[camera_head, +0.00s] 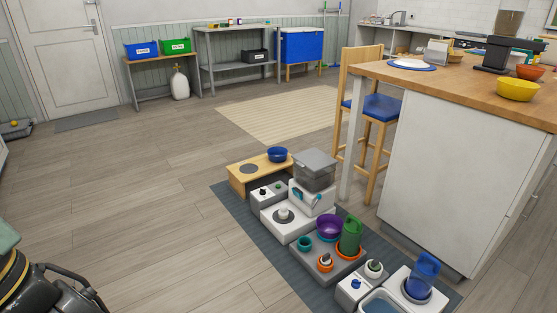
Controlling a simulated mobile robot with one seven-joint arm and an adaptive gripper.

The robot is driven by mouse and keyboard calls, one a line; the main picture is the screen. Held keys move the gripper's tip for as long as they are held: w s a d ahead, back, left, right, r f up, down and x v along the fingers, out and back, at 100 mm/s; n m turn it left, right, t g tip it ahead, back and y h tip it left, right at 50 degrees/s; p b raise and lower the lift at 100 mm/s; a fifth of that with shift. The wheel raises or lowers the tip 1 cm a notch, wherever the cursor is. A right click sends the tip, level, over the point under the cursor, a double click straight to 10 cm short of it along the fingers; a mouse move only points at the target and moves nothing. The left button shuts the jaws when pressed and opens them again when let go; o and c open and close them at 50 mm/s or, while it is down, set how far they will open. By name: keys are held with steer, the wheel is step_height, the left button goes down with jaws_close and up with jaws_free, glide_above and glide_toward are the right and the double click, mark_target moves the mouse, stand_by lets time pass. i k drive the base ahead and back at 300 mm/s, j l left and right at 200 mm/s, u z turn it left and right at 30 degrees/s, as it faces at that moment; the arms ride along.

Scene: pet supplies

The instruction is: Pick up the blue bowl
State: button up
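The blue bowl (277,154) sits upright on the right part of a low wooden stand (251,173) on the floor, near the middle of the camera_head view. Next to it on the stand's top is a dark round spot (249,168). My gripper is not clearly visible. A dark, rounded machine part with yellow rings, likely my own arm, shows at the lower left, far from the bowl.
A grey mat (285,276) carries a clear-lidded bin (314,170), a purple bowl (329,226), a green cylinder (350,236) and a blue cylinder (423,273). A white kitchen island (450,170) and wooden chair (376,108) stand right. Floor left of the stand is clear.

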mark_target(277, 154)
steer(key=i+j+u, duration=0.2)
steer(key=i, duration=0.15)
steer(key=i+j+u, duration=0.25)
steer(key=i+u, duration=0.45)
steer(key=i, duration=0.95)
steer(key=i+z, duration=0.2)
steer(key=i, duration=0.25)
steer(key=i+j+z, duration=0.2)
steer(key=i, duration=0.2)
steer(key=i+j+z, duration=0.2)
steer(key=i, duration=0.2)
steer(key=i+j+z, duration=0.1)
steer(key=i+z, duration=0.15)
steer(key=z, duration=0.15)
steer(key=i+j+z, duration=0.2)
steer(key=z, duration=0.15)
steer(key=i+j+z, duration=0.25)
steer(key=z, duration=0.15)
steer(key=i+j+z, duration=0.25)
steer(key=j+z, duration=0.25)
steer(key=j, duration=0.2)
steer(key=i+j+z, duration=0.2)
steer(key=j, duration=0.2)
steer(key=i+j, duration=0.1)
steer(key=j, duration=0.35)
steer(key=i+j+z, duration=0.1)
steer(key=j, duration=0.3)
